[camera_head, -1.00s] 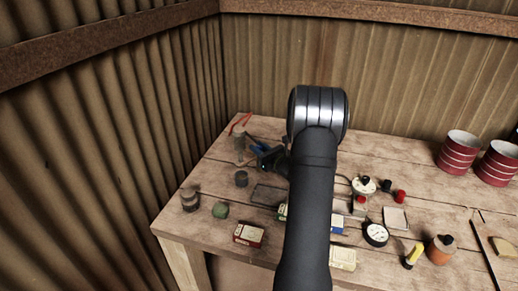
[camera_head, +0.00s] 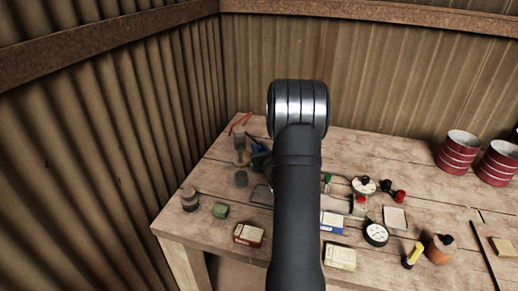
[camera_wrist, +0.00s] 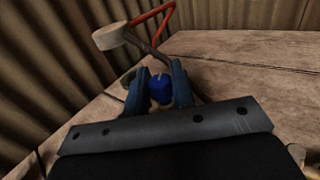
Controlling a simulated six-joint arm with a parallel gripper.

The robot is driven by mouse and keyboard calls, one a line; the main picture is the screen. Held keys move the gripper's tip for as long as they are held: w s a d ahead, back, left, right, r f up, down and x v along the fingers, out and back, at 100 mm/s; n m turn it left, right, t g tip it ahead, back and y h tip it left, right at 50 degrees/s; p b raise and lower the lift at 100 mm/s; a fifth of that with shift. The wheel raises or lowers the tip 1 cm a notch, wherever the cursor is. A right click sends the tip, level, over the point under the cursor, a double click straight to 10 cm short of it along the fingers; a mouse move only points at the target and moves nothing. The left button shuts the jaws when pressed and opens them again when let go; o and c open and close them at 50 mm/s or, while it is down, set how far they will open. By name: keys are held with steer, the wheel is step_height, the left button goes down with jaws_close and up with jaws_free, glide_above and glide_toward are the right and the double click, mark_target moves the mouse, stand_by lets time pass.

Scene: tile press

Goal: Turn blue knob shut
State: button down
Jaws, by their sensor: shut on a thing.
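The blue knob (camera_wrist: 160,89) sits between the two blue-grey fingers of my gripper (camera_wrist: 159,84) in the wrist view. The fingers are closed on it from both sides. In the head view, my gripper (camera_head: 259,150) is low over the far left of the table, largely hidden behind my own arm. The knob's base and any mark of its turn cannot be made out.
A red bent handle (camera_wrist: 153,17) and a pale round piece (camera_wrist: 113,36) stand just behind the gripper. A gauge (camera_head: 376,233), a red-white box (camera_head: 249,235) and red tins (camera_head: 459,150) are on the wooden table (camera_head: 385,158). Corrugated walls close the left and back.

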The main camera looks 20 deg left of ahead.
steer(key=c, duration=1.3)
jaws_free()
steer(key=shift+o, duration=0.2)
steer(key=v, duration=1.7)
steer(key=shift+s+d, duration=0.15)
steer(key=shift+s, duration=0.05)
